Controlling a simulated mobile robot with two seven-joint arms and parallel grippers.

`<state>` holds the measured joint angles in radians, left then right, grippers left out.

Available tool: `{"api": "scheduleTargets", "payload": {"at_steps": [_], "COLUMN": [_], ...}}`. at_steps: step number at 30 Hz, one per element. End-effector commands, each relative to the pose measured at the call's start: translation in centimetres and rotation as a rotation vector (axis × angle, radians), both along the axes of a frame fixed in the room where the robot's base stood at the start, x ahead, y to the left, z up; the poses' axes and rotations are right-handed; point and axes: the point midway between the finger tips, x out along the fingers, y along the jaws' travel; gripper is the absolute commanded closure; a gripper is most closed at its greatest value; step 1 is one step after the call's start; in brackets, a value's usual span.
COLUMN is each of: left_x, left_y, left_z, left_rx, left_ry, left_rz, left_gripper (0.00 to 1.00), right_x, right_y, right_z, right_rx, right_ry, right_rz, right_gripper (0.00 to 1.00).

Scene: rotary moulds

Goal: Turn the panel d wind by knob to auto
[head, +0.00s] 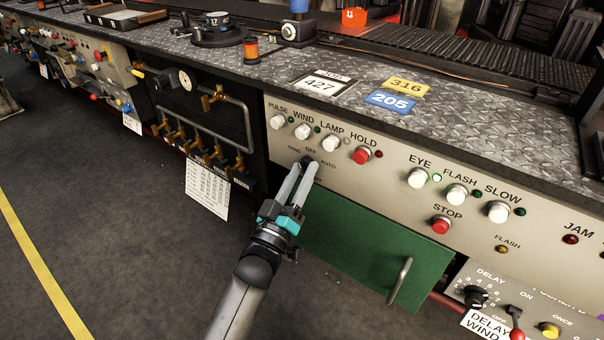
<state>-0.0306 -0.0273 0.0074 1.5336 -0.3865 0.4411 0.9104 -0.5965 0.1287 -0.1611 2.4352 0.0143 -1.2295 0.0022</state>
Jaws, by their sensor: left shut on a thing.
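The panel (285,140) on the front of the bench bears buttons marked PULSE, WIND, LAMP and HOLD. Below them is a dark selector knob (307,161) with HAND, OFF and AUTO printed around it. My left gripper (305,166) reaches up to this knob and is shut on it. The fingers cover most of the knob, so I cannot tell which mark it points to. My right gripper is not in view.
A green door (375,250) with a metal handle (400,278) is below the panel. Brass valves and pipes (212,140) are to the left. More buttons, such as the red STOP (440,225), are to the right. The floor (110,210) at left is clear.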

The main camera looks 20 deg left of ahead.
Motion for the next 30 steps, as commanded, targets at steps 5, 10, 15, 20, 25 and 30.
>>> {"api": "scheduleTargets", "payload": {"at_steps": [5,10,15,20,25,30], "left_x": [0.1,0.1,0.2,0.2,0.3,0.3], "left_y": [0.2,0.4,0.5,0.7,0.8,0.9], "left_z": [-0.2,-0.2,-0.2,-0.1,-0.1,0.0], "left_rx": [0.165,0.316,0.469,0.612,0.764,0.907], "left_ry": [-0.056,-0.112,-0.167,-0.219,-0.274,-0.326], "left_rz": [-0.001,-0.001,-0.001,0.000,-0.001,-0.001], "left_gripper": [1.00,1.00,1.00,1.00,1.00,1.00], "right_x": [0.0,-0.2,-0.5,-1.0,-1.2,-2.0], "right_y": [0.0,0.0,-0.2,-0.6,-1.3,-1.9], "right_z": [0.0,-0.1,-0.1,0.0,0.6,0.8], "right_rx": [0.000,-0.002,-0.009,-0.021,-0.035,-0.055], "right_ry": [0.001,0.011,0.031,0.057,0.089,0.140], "right_rz": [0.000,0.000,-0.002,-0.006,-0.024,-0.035], "right_gripper": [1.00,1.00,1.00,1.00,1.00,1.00]}}
